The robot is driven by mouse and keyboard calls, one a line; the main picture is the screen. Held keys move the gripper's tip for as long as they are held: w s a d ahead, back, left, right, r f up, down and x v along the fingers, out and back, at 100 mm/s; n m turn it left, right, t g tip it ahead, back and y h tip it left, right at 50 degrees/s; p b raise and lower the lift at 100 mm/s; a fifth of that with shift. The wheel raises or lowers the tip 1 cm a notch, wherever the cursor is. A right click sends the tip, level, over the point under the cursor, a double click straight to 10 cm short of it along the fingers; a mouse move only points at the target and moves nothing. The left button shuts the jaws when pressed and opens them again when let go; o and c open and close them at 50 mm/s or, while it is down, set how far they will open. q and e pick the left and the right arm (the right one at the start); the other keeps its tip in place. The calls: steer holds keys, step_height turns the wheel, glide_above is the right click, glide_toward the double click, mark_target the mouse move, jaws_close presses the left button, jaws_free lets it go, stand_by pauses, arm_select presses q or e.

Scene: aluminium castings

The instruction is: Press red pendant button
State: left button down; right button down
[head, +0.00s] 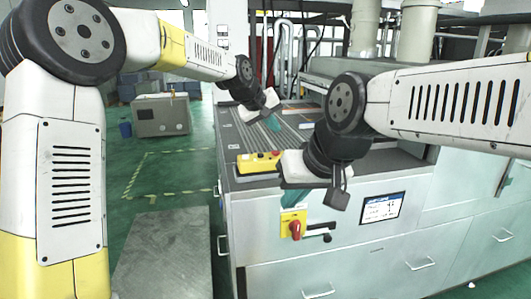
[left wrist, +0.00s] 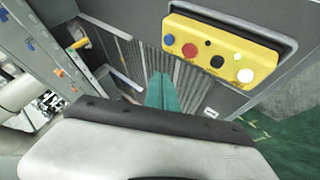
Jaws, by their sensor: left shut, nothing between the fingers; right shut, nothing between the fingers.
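The yellow pendant (head: 257,163) lies on the front edge of the machine's top in the head view. In the left wrist view the pendant (left wrist: 262,52) is at the upper right, and its red button (left wrist: 189,50) sits between a blue button (left wrist: 168,40) and a black one (left wrist: 217,62). My left gripper (head: 273,123) is shut and empty above the slatted top, behind the pendant. Its teal fingertips (left wrist: 162,92) show together, apart from the red button. My right gripper (head: 292,198) is shut, pointing down in front of the machine, just right of the pendant.
The machine's front holds a red rotary switch (head: 295,229) on a yellow plate and a small display (head: 382,208). The slatted top (head: 290,120) is largely clear. A grey cabinet (head: 162,115) stands on the green floor at the back left.

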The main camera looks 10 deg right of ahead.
mark_target(274, 152)
arm_select(q)
steer(key=shift+f, duration=2.4)
steer(key=shift+f, duration=0.15)
steer(key=shift+f, duration=0.3)
steer(key=shift+f, duration=0.45)
stand_by(0.9)
steer(key=shift+r, duration=0.9)
steer(key=shift+r, duration=2.5)
